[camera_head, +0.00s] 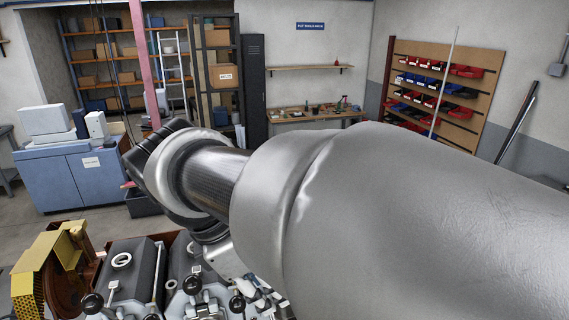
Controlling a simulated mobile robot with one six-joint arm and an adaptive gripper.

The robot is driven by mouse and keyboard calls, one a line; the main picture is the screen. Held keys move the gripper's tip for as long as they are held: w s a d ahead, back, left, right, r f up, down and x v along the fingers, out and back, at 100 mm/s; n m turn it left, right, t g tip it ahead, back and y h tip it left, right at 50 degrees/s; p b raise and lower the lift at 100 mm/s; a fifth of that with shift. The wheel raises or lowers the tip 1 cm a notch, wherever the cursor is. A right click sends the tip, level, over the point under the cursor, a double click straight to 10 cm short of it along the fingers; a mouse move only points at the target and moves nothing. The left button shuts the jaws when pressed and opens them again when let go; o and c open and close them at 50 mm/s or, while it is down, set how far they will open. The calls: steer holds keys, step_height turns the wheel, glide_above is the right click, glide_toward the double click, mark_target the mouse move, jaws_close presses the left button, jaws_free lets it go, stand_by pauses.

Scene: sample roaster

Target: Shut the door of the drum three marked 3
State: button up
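The sample roaster (113,281) stands at the bottom left, with grey drum housings side by side and black ball knobs (192,285) at their fronts. I cannot read any drum number. The door of drum three cannot be made out; my arm covers the right part of the roaster. My arm runs from the right edge to the wrist at left of centre. Below the wrist, metal parts that seem to be my gripper (262,297) show close to the roaster front, partly hidden by the arm. Its fingertips and any contact are not clear.
A yellow perforated guard (45,265) is at the roaster's left end. A blue cabinet (75,178) with white machines stands behind it, beside a dark bin (143,203). Shelving, a workbench (315,112) and a rack of red and blue bins (440,88) line the far walls.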

steer(key=x, duration=1.5)
steer(key=shift+f, duration=0.2)
jaws_close()
steer(key=shift+w, duration=0.1)
